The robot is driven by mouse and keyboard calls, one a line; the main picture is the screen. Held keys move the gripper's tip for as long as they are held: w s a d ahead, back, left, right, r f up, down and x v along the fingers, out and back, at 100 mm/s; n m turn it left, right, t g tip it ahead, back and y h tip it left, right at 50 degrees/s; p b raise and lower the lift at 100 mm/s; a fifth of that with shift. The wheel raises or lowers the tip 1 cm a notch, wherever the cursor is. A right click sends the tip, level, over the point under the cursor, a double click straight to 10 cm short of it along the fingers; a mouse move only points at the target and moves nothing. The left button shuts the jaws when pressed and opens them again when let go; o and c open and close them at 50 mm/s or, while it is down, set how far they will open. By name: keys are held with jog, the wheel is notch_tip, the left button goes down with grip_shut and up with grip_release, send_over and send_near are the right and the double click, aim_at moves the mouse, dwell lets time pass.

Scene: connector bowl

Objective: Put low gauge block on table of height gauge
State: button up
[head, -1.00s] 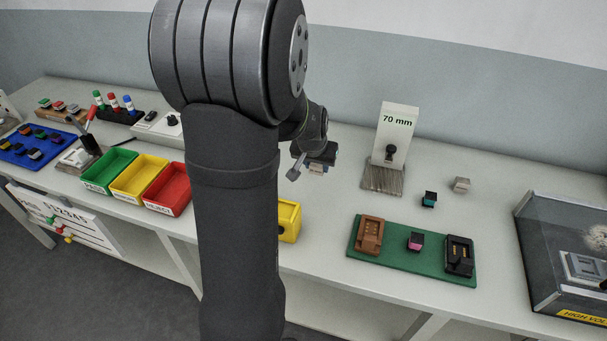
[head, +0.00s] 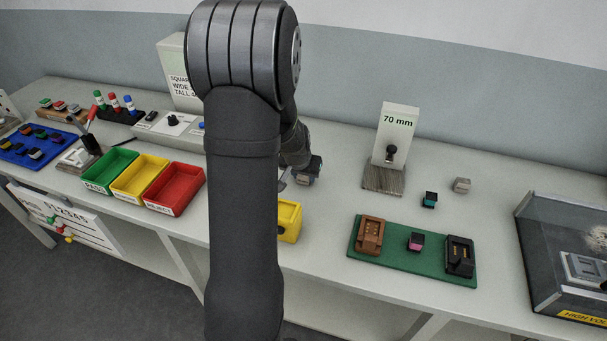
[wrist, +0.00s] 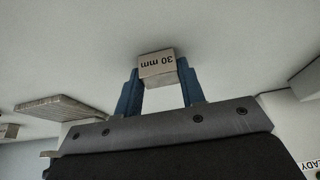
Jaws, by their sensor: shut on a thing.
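My gripper (wrist: 157,80) is shut on a small grey block marked "30 mm" (wrist: 157,66), held between its two blue fingers. In the head view my gripper (head: 306,172) is partly behind my arm, above the bench left of the height gauge, and the block is hard to make out. The height gauge (head: 397,135) is a white upright reading "70 mm". Its flat grey-brown table (head: 382,183) is empty in the head view. The gauge table also shows at the left of the wrist view (wrist: 66,106), apart from the block.
A small grey block (head: 462,185) and a dark teal-topped piece (head: 430,200) stand right of the gauge. A green mat (head: 390,255) with connectors lies in front.

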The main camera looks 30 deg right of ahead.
jog(key=o, duration=1.1)
jog(key=shift+o, duration=0.2)
jog(key=v, duration=1.1)
jog(key=shift+r, duration=0.3)
jog(key=shift+o, duration=0.4)
jog(key=shift+s+a+r, duration=0.2)
